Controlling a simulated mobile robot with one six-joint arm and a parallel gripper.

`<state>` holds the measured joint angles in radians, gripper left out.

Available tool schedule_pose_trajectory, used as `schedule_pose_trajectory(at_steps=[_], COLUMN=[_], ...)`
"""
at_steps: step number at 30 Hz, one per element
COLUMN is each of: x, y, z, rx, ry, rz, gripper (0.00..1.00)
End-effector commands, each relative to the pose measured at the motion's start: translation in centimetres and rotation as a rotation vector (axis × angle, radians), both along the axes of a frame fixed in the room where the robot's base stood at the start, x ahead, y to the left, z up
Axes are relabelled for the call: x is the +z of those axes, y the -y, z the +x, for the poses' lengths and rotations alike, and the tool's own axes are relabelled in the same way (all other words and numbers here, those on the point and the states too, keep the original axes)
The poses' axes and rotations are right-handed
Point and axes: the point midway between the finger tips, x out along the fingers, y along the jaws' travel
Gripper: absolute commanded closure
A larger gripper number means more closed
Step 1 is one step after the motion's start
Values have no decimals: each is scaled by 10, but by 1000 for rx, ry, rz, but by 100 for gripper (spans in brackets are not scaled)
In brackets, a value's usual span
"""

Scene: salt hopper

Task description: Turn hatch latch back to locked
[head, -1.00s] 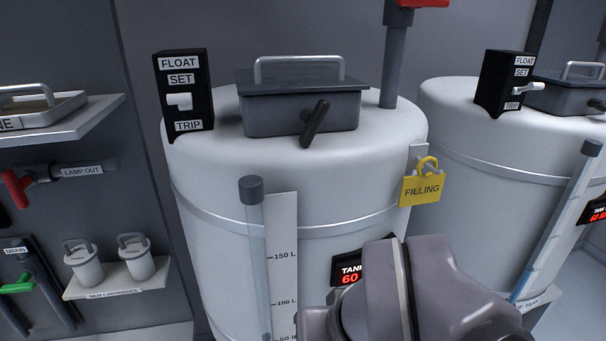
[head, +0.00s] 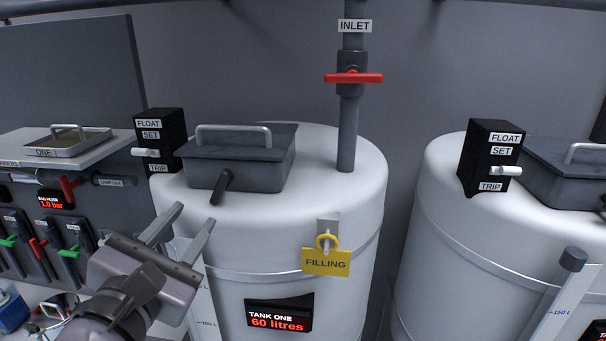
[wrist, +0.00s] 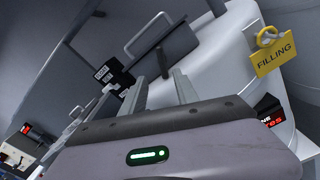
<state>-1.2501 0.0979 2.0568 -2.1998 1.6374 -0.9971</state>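The hatch latch (head: 222,187) is a dark lever on the front of the grey hatch box (head: 238,164) on top of tank one. It hangs slanted, its lower end toward the left. The hatch lid is down, with a metal handle on top. My gripper (head: 194,216) is open and empty, below and left of the latch, apart from it, fingers pointing up toward the hatch. In the wrist view the latch (wrist: 163,62) shows beyond and between the two spread fingers (wrist: 160,80).
A black float switch box (head: 160,140) stands left of the hatch. A yellow FILLING tag (head: 326,263) hangs on the tank front. The inlet pipe with its red valve handle (head: 354,77) rises behind right. A second tank (head: 450,190) stands at right.

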Motion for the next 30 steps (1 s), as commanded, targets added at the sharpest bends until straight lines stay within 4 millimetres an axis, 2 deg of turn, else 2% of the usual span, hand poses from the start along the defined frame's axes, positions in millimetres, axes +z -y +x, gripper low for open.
schedule_pose_trajectory(at_steps=[1, 6, 12, 18, 25, 30], x=[0, 0, 1, 0, 0, 0], y=[3, 8, 10, 10, 10, 10], z=[16, 66, 105, 120, 120, 120], rx=[-8, -7, -4, -1, -1, -1], ry=[0, -2, -2, -2, -2, -2], rz=[0, 1, 3, 3, 3, 3], gripper=[64, 64, 64, 64, 64, 97])
